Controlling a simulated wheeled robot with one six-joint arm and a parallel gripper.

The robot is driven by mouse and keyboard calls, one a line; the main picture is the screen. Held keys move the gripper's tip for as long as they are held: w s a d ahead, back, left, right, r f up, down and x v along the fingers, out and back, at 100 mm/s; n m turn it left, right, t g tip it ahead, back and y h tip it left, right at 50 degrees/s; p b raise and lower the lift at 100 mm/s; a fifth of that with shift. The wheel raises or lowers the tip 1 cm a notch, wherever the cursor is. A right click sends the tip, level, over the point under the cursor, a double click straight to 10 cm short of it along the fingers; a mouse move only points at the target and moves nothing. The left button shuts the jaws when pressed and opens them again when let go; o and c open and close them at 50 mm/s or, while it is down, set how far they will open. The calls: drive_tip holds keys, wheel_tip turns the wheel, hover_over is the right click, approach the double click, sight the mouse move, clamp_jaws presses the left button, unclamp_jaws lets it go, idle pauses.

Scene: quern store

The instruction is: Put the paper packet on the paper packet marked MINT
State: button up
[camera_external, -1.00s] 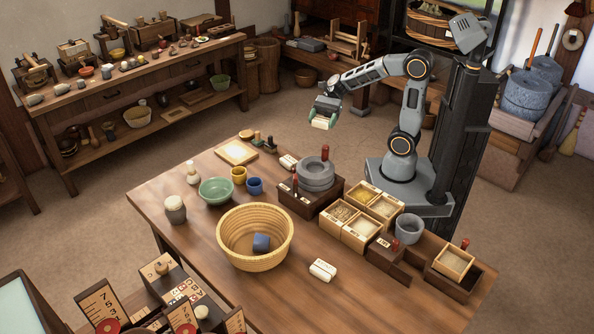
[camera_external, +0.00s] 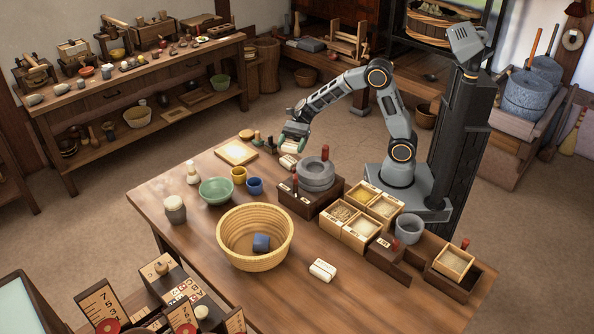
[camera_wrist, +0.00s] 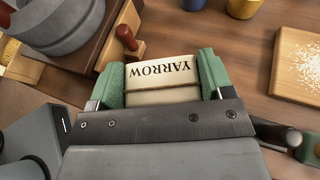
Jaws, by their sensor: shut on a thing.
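My gripper (camera_external: 293,142) is shut on a cream paper packet (camera_wrist: 162,72) whose label reads YARROW, upside down in the wrist view. The green fingers grip its two ends. In the external view the gripper hangs over the far edge of the table, left of the round grey quern. A second pale packet (camera_external: 288,161) lies on the table just below it, partly covered in that view; its label cannot be read. A third white packet (camera_external: 322,270) lies at the front of the table, its print too small to read. I cannot tell which is marked MINT.
The stone quern (camera_external: 316,174) on its dark box stands close right of the gripper. Small stamps (camera_external: 257,138) and a board with white powder (camera_external: 236,153) lie to the left. Yellow and blue cups, a green bowl (camera_external: 216,190) and a big basket (camera_external: 255,258) stand nearer.

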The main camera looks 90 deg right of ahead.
sight(289, 160)
drive_tip(key=shift+w+f, duration=0.25)
drive_tip(key=shift+f, duration=0.05)
drive_tip(key=shift+w+f+b, duration=0.2)
drive_tip(key=shift+f+b, duration=0.3)
drive_tip(key=shift+f, duration=1.2)
drive_tip(key=shift+f, duration=0.2)
drive_tip(key=o, duration=0.9)
drive_tip(key=shift+r, duration=0.15)
